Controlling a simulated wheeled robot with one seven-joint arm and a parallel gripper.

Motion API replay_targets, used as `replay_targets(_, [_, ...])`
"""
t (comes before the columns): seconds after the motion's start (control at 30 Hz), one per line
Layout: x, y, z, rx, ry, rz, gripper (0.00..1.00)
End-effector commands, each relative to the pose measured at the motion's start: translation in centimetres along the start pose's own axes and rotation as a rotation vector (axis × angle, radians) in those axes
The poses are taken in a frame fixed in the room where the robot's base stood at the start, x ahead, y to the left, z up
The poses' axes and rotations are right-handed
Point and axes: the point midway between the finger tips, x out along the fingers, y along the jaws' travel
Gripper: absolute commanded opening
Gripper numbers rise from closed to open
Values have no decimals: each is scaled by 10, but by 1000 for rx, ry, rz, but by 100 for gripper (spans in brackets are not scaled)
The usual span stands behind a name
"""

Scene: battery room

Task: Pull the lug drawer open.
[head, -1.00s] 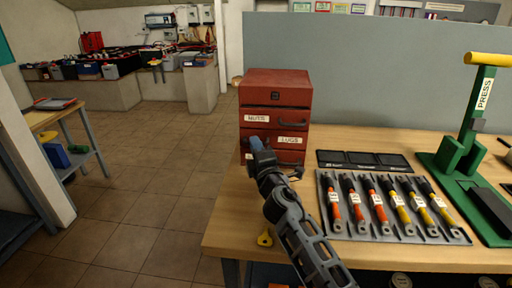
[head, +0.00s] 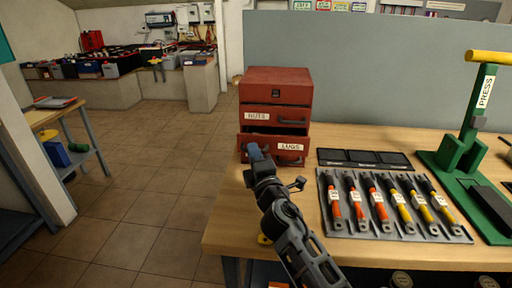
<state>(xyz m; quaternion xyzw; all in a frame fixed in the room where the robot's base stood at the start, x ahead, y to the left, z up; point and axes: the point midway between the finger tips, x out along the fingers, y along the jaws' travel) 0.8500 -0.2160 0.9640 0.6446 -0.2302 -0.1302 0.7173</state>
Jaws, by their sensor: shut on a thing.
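The red drawer cabinet (head: 275,90) stands at the back left of the workbench. Its drawer labelled LUGS (head: 270,144) juts out a little from the cabinet front, below the drawer labelled NUTS (head: 262,107). My gripper (head: 254,151) reaches up from the front to the left side of the lug drawer's front, left of its label (head: 290,147).
A grey tray (head: 326,231) with several red and yellow handled tools lies right of my arm. A black partitioned tray (head: 365,158) lies behind it. A green press (head: 468,150) stands at the right. A grey panel (head: 370,80) rises behind the bench.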

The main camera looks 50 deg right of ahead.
Motion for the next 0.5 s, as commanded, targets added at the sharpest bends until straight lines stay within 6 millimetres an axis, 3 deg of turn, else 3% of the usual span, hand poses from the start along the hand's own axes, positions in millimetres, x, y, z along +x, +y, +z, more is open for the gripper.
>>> replay_targets(0.03, [-16,-2,-8,2,6,-3,0])
replay_targets(0.23, [-65,6,-29,2,8,-3,0])
replay_targets(0.33, [-81,11,-36,1,7,-2,0])
replay_targets(0.5, [-91,15,-38,1,4,-4,0])
